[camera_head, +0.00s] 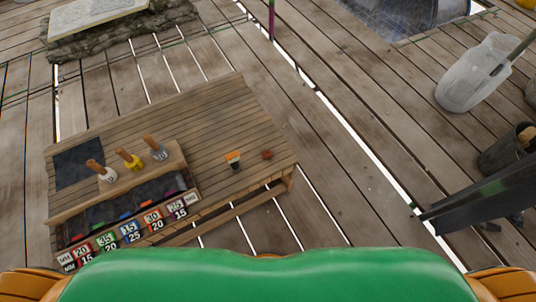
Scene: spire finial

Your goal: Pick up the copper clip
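A small reddish-brown piece (267,154) lies on the wooden workbench (215,110), near its right end. Its colour fits the copper clip, but it is too small for me to tell its shape. A small item with an orange and white top and a dark lower part (233,160) stands just left of it, apart from it. Neither of my grippers is in view. Nothing touches the reddish-brown piece except the bench top.
A wooden rack (130,180) with several handled tools and number labels fills the bench's left front. A dark mat (78,164) lies at the far left. The bench's middle is clear. A grey jug (473,75) and dark bucket (503,153) stand right on the plank floor.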

